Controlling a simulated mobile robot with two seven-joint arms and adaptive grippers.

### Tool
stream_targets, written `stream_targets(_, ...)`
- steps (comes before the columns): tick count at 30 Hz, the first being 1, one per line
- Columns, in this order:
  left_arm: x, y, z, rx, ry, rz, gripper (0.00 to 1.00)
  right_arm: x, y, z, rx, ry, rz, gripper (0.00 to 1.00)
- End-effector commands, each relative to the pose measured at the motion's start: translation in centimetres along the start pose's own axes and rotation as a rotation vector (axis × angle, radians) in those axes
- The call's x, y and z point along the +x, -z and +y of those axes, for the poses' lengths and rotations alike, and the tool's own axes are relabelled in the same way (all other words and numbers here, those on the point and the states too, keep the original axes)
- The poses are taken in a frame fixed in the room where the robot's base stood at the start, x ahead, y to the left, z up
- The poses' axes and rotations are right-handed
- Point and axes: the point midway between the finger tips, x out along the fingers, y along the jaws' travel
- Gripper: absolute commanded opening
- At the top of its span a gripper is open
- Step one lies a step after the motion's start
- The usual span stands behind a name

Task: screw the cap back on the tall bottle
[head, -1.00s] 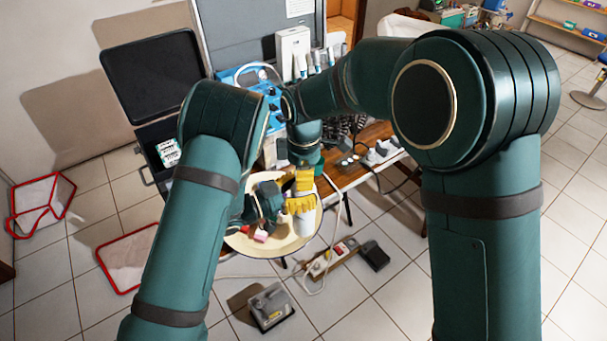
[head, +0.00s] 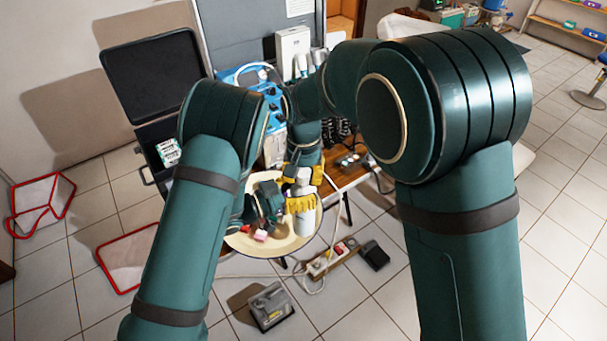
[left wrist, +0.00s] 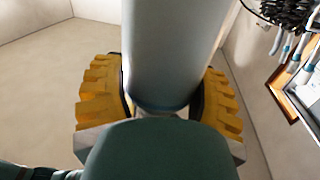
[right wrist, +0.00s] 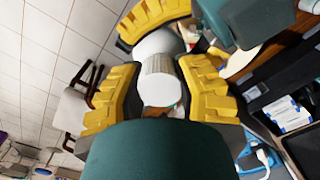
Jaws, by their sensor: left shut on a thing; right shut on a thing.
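The tall white bottle (head: 304,224) stands roughly upright above the round cream table in the head view. My left gripper (head: 300,205) is shut around its body, and the grey-white bottle wall (left wrist: 173,50) fills the space between the yellow fingers in the left wrist view. My right gripper (right wrist: 160,88) is shut on the ribbed white cap (right wrist: 159,66). The cap is in line with the bottle's white shoulder (right wrist: 155,43), close against it. The cap hides the neck, so I cannot tell how far the threads are engaged.
The round cream table (head: 268,246) carries a small pink item (head: 261,235). A wooden table (head: 346,180) with small items is behind on the right. An open black case (head: 153,80) stands left. A power strip (head: 328,258) and a grey box (head: 270,305) lie on the floor.

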Motion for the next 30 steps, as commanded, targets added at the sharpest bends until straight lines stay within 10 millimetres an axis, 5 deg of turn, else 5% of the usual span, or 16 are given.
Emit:
stream_targets(3, 0.0, 0.1, 0.0, 0.0, -0.001, 0.001, 0.0, 0.0, 0.0, 0.0, -0.005, 0.001, 0.0, 0.0)
stream_targets(4, 0.0, 0.1, 0.0, 0.0, -0.001, 0.001, 0.0, 0.0, 0.0, 0.0, -0.005, 0.001, 0.0, 0.43)
stream_targets(6, 0.0, 0.1, 0.0, 0.0, -0.001, 0.001, 0.0, 0.0, 0.0, 0.0, -0.006, 0.001, 0.0, 0.57)
stream_targets(19, 0.0, 0.0, 0.0, 0.0, 0.0, 0.001, 0.0, -0.2, 0.0, 0.0, -0.009, 0.001, 0.001, 0.57)
stream_targets(30, 0.0, 0.0, 0.0, 0.0, 0.0, 0.001, 0.0, -4.2, 0.0, -0.1, -0.01, 0.002, 0.002, 0.57)
